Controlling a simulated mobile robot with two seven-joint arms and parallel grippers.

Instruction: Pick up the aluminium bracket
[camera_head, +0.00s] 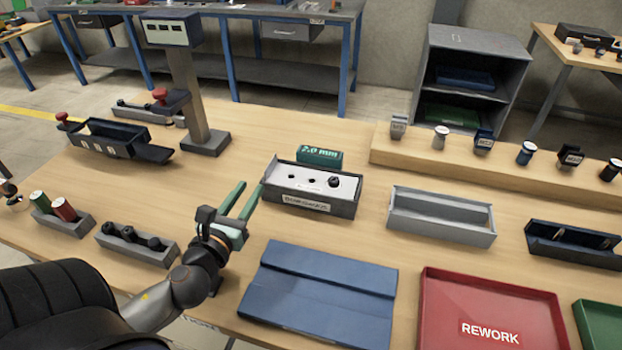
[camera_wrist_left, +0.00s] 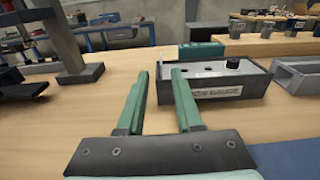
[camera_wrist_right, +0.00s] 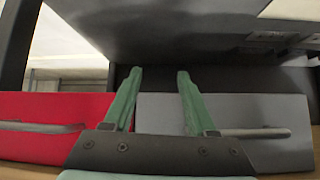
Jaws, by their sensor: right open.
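I cannot single out an aluminium bracket with certainty. My left gripper (camera_head: 252,186) is open and empty, above the table just left of the grey gauge box (camera_head: 310,204). In the left wrist view its green fingers (camera_wrist_left: 159,75) are apart with nothing between them. My right gripper (camera_wrist_right: 160,72) shows only in the right wrist view, open and empty in front of a red drawer (camera_wrist_right: 50,112) and a grey drawer (camera_wrist_right: 240,112).
A blue folded mat (camera_head: 318,290), a red REWORK tray (camera_head: 440,285) and a grey bin (camera_head: 400,222) lie to the right. A post stand (camera_head: 190,95) and a dark bin (camera_head: 105,145) stand at the back left. The table between post and gauge box is clear.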

